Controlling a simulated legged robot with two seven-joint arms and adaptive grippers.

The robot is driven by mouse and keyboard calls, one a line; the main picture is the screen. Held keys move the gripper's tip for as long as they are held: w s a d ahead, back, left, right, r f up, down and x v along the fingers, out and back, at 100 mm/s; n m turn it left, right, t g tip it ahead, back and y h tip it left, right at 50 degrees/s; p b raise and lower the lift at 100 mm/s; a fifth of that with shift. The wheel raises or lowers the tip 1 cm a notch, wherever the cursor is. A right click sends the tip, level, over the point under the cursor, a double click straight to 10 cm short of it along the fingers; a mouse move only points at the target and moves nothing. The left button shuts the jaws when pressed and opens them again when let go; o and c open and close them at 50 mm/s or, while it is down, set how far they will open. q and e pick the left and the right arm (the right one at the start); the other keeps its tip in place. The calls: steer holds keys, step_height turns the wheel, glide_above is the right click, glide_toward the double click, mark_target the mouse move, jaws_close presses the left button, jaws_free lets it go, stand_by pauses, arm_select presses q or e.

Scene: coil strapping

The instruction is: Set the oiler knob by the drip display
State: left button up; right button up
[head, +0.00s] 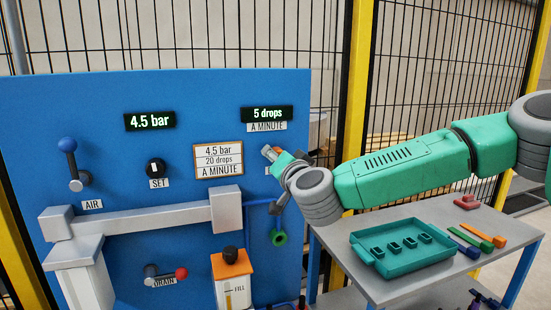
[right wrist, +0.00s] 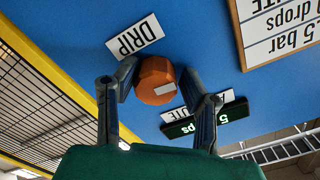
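The orange oiler knob (right wrist: 156,82) has a pale mark on its face and sits on the blue panel beside the DRIP label (right wrist: 134,36). My right gripper (right wrist: 160,76) has one finger on each side of it, close to its edges; I cannot tell whether both touch. In the head view the right gripper (head: 272,153) is at the panel and largely hides the knob. The drip display (head: 267,114) above it reads 5 drops. The sign (head: 218,160) reads 4.5 bar, 20 drops a minute. My left gripper is out of view.
The panel also bears a 4.5 bar display (head: 150,121), a blue-knobbed AIR lever (head: 70,160), a black SET knob (head: 155,167) and a red-tipped DRAIN lever (head: 167,274). A grey table (head: 395,290) with a green tray (head: 405,262) stands at right. Mesh fencing is behind.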

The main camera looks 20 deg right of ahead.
steer(key=shift+d, duration=0.25)
steer(key=c, duration=0.5)
steer(key=shift+d, duration=0.1)
steer(key=shift+o, duration=0.2)
steer(key=shift+m+b, duration=0.3)
steer(key=shift+b, duration=0.05)
steer(key=m+b, duration=0.4)
steer(key=shift+m, duration=0.3)
steer(key=m+b, duration=0.4)
steer(key=m, duration=0.1)
steer(key=shift+b, duration=0.3)
steer(key=shift+m, duration=0.4)
